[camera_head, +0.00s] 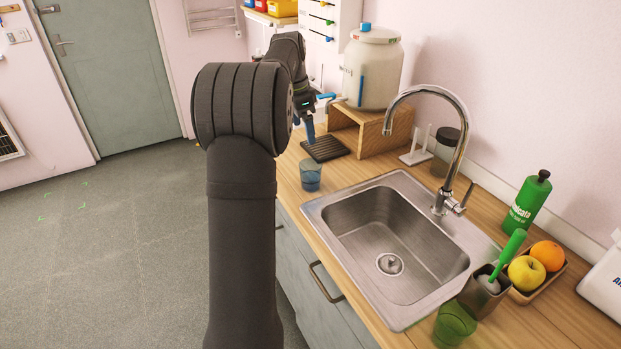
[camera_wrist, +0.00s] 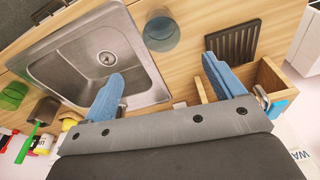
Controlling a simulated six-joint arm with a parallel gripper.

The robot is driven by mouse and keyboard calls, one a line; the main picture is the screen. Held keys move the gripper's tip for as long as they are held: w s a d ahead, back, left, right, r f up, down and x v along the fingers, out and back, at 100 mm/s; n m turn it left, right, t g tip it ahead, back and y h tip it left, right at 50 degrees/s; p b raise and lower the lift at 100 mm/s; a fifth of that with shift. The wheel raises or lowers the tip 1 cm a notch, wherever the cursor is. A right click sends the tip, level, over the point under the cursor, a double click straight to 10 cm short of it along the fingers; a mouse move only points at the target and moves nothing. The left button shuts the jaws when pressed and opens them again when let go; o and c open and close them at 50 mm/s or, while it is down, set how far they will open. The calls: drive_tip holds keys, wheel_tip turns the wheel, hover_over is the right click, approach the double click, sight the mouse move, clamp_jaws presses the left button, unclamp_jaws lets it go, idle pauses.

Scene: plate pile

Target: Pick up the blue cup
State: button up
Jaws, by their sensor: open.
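The blue cup (camera_head: 311,175) is see-through and stands on the wooden counter, left of the sink and in front of the dark slatted mat. It also shows in the wrist view (camera_wrist: 161,32) at the top middle, beyond my fingertips and between their lines. My gripper (camera_wrist: 162,70) is open, with its two blue fingers wide apart and nothing between them. In the head view my gripper (camera_head: 309,128) is partly hidden by my arm; a blue finger shows above the mat, behind the cup and apart from it.
The sink (camera_head: 385,240) with its tall faucet (camera_head: 453,150) lies right of the cup. A wooden stand (camera_head: 378,135) holds a large dispenser (camera_head: 372,70) behind the mat (camera_head: 325,149). A green cup (camera_head: 455,324), fruit tray (camera_head: 553,279) and green bottle (camera_head: 527,203) are far right.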

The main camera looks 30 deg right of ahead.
approach(310, 176)
wheel_tip(310, 176, down, 5)
drive_tip(key=w+d, duration=0.2)
drive_tip(key=shift+w+d+f, duration=0.15)
drive_tip(key=shift+d+f, duration=0.1)
drive_tip(key=shift+f, duration=0.75)
drive_tip(key=shift+w+d+f, duration=0.1)
drive_tip(key=shift+d+f, duration=0.15)
drive_tip(key=shift+f, duration=0.75)
drive_tip(key=shift+w+d+f, duration=0.15)
drive_tip(key=shift+d+f, duration=0.1)
drive_tip(key=shift+f, duration=0.75)
drive_tip(key=c, duration=1)
